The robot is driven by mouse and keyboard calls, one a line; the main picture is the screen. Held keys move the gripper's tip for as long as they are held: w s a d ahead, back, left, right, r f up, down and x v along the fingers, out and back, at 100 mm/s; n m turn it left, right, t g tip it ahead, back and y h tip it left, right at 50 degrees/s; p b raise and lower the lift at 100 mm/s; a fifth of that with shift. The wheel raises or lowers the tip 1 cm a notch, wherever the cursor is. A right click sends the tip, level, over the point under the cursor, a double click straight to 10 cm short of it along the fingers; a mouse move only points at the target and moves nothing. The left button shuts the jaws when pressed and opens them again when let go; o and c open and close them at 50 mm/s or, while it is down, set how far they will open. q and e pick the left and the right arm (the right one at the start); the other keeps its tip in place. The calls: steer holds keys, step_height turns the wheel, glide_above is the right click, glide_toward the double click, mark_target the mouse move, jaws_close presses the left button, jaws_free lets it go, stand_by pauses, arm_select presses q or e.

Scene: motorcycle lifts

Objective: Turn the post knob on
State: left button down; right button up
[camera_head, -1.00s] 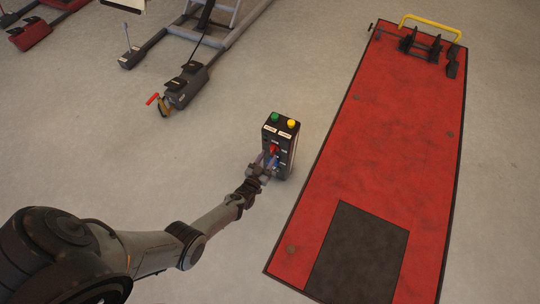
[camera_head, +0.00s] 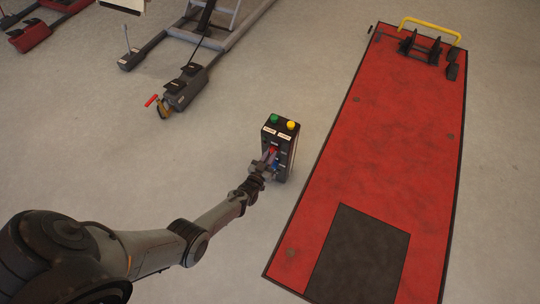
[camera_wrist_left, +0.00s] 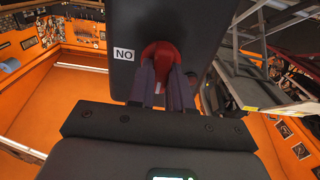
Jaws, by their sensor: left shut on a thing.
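The control post (camera_head: 284,138) is a dark upright box with a green and a yellow button on top. It stands on the floor left of the red lift platform. The red post knob (camera_wrist_left: 161,52) is on its face, beside a white "NO" label in the left wrist view. My left gripper (camera_wrist_left: 162,80) is shut on the red knob, one finger on each side of it. In the head view my left gripper (camera_head: 268,160) is at the post's front and hides most of the knob. My right gripper is not in view.
The red lift platform (camera_head: 400,130) with a dark panel and a yellow bar lies to the right. A grey lift frame (camera_head: 200,40) and a dark unit with a red handle (camera_head: 180,95) stand at the upper left. Grey floor around the post is clear.

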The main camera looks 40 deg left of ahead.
arm_select(q)
steer(key=shift+m, duration=0.4)
steer(key=shift+w+d+f+m+b, duration=0.15)
steer(key=shift+m+b, duration=0.4)
steer(key=shift+m, duration=3.75)
steer(key=shift+s+d+f+m+b, duration=0.1)
steer(key=shift+m+b, duration=0.4)
steer(key=shift+m, duration=3.8)
steer(key=c, duration=1)
jaws_free()
steer(key=shift+c, duration=0.2)
